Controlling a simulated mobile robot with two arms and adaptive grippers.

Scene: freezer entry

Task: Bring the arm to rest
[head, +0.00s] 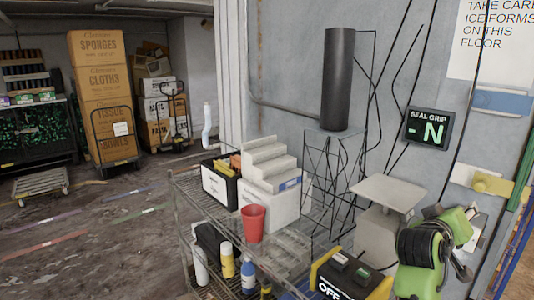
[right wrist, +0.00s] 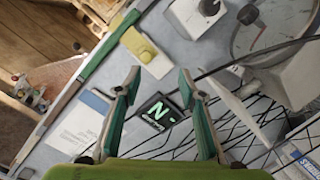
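My right arm (head: 425,250), green with a black section, is at the lower right of the head view, in front of the grey wall. In the right wrist view my right gripper (right wrist: 160,76) has its two fingers spread apart, with nothing held between them. Beyond the fingers are the wall and a small dark display with a green N (right wrist: 158,112). The same display (head: 429,128) is above the arm in the head view. My left arm and left gripper show in neither view.
A wire cart (head: 185,199) stands in front, left of my right arm, with a red cup (head: 253,223), boxes and bottles. A dark cylinder (head: 338,80) stands on a wire stand. Open floor (head: 85,240) lies left.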

